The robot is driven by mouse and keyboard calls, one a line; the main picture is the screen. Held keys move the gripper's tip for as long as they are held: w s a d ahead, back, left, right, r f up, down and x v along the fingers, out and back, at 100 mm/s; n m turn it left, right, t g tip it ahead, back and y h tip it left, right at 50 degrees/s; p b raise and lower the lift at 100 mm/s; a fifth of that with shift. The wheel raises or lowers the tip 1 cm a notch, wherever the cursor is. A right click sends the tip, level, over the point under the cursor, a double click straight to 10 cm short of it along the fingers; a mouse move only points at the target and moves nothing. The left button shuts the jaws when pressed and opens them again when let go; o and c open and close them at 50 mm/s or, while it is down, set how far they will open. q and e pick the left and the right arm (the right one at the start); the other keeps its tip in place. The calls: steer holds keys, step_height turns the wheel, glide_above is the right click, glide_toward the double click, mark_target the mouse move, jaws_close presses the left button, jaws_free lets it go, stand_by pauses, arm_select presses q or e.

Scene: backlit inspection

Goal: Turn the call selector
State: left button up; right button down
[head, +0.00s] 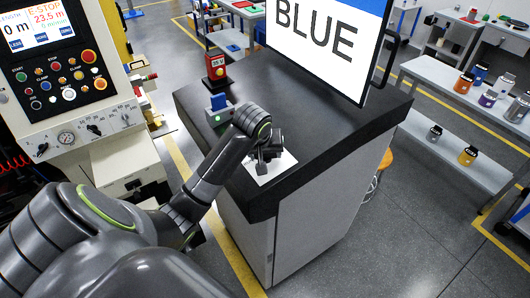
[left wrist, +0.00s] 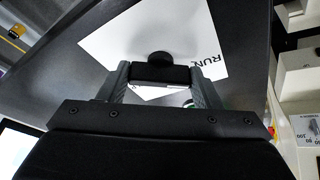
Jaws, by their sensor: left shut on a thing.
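The call selector is a black knob (left wrist: 160,74) with a bar-shaped grip and a round part beyond it. It stands on a white plate (left wrist: 120,42) printed "RUN"; part of the lettering is cut off by the right finger. In the head view the plate (head: 262,177) lies on the dark counter top, and my gripper hides most of the knob. My left gripper (head: 268,152) is down at the plate. In the left wrist view its fingers (left wrist: 160,82) are shut on the knob's bar, one on each side. My right gripper is not in view.
A large sign reading "BLUE" (head: 320,35) stands on the dark counter (head: 340,120). A small blue-and-grey device (head: 218,110) and a red unit (head: 216,68) are behind my arm. A control panel (head: 70,75) with buttons is at left. Shelves (head: 455,140) with jars are at right.

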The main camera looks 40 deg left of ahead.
arm_select(q)
steer(key=m+h, duration=0.1)
steer(key=m, duration=0.3)
steer(key=shift+a+t, duration=0.15)
steer(key=shift+t, duration=0.15)
steer(key=m+h, duration=0.1)
steer(key=m, duration=0.2)
steer(key=shift+a+m, duration=0.1)
steer(key=shift+m, duration=0.3)
steer(key=m+h, duration=0.1)
steer(key=m, duration=0.2)
steer(key=shift+m, duration=0.3)
steer(key=m+h, duration=0.1)
steer(key=m, duration=0.2)
steer(key=shift+w+a+m+g, duration=0.1)
steer(key=shift+m+g, duration=0.2)
steer(key=shift+g, duration=0.1)
steer(key=m+h, duration=0.1)
steer(key=m, duration=0.2)
steer(key=shift+m+g+b, duration=0.4)
steer(key=shift+w+a+m+g+b, duration=0.1)
steer(key=shift+m+g+b, duration=0.3)
steer(key=shift+m, duration=0.75)
steer(key=shift+w+m+g+b, duration=0.1)
steer(key=shift+m+g+b, duration=0.25)
steer(key=shift+m, duration=0.8)
steer(key=shift+s+h, duration=0.1)
steer(key=shift+h, duration=0.2)
steer(key=o, duration=1)
